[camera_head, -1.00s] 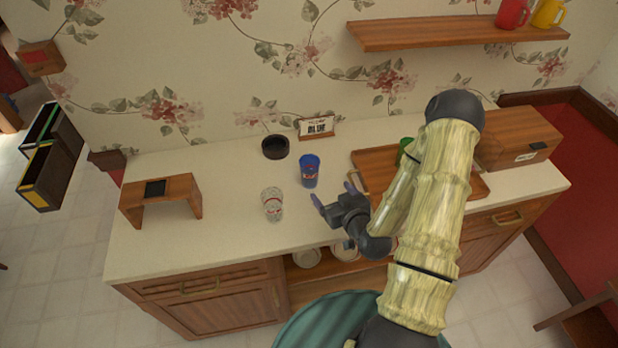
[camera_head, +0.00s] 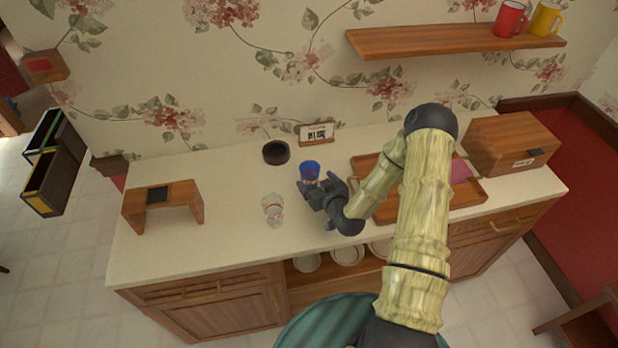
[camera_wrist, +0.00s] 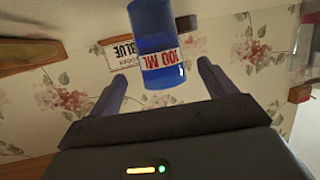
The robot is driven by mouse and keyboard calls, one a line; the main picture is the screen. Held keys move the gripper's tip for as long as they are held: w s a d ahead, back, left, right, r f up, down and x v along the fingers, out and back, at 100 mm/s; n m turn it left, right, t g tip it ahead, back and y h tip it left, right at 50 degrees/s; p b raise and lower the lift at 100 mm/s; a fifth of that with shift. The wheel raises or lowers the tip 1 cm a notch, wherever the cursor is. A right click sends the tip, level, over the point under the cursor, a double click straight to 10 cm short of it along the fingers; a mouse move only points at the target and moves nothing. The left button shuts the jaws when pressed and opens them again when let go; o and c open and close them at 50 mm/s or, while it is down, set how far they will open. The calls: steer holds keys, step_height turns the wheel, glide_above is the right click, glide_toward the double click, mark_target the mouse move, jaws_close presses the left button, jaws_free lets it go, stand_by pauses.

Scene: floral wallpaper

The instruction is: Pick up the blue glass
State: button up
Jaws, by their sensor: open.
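The blue glass (camera_head: 310,169) stands on the white counter (camera_head: 235,225), near its middle. My gripper (camera_head: 318,185) is open just in front of it, and its fingers hide the glass's lower part in the head view. In the wrist view the blue glass (camera_wrist: 157,45) shows a "100 ML" label and lies between and beyond the two open fingertips (camera_wrist: 160,85). I cannot tell whether either finger touches it.
A clear glass (camera_head: 273,210) stands to the left of my gripper. Behind are a dark round bowl (camera_head: 276,152) and a sign (camera_head: 317,134) reading "BLUE". A wooden tray (camera_head: 470,196) lies to the right, and a small wooden stand (camera_head: 162,200) to the left.

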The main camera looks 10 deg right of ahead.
mark_target(307, 168)
steer(key=shift+w, duration=0.1)
steer(key=shift+w+a+p, duration=0.15)
steer(key=shift+w+p, duration=0.35)
steer(key=p+x, duration=0.1)
steer(key=x, duration=0.2)
steer(key=shift+a+r+p, duration=0.1)
steer(key=shift+p, duration=0.3)
steer(key=shift+w+a+f, duration=0.1)
steer(key=shift+w+f, duration=0.2)
steer(key=shift+w, duration=0.25)
steer(key=c, duration=1.2)
steer(key=shift+r, duration=0.1)
step_height(307, 168, up, 10)
steer(key=b, duration=0.3)
